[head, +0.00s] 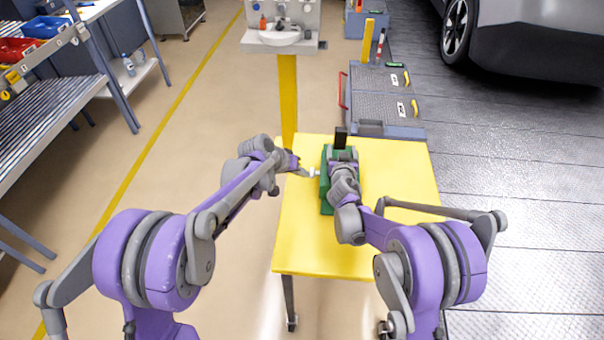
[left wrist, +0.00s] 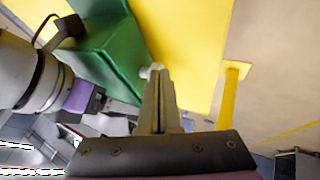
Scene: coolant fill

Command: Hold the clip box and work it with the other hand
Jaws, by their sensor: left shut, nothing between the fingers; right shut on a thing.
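The clip box is a green box (head: 326,195) on the yellow table, partly hidden under my right arm. A small white knob (head: 313,172) sticks out of its left side. My left gripper (head: 304,172) is shut and empty, with its tips at the knob; I cannot tell whether they touch it. In the left wrist view the closed fingers (left wrist: 157,88) point at the green box (left wrist: 125,50) beside the pale knob (left wrist: 150,71). My right gripper (head: 342,154) is over the box's far end, shut on it; its fingertips are largely hidden. A black upright piece (head: 340,138) shows just beyond.
The yellow table (head: 395,215) is otherwise clear around the box. A workbench with red and blue bins (head: 42,27) stands at left, a car at upper right.

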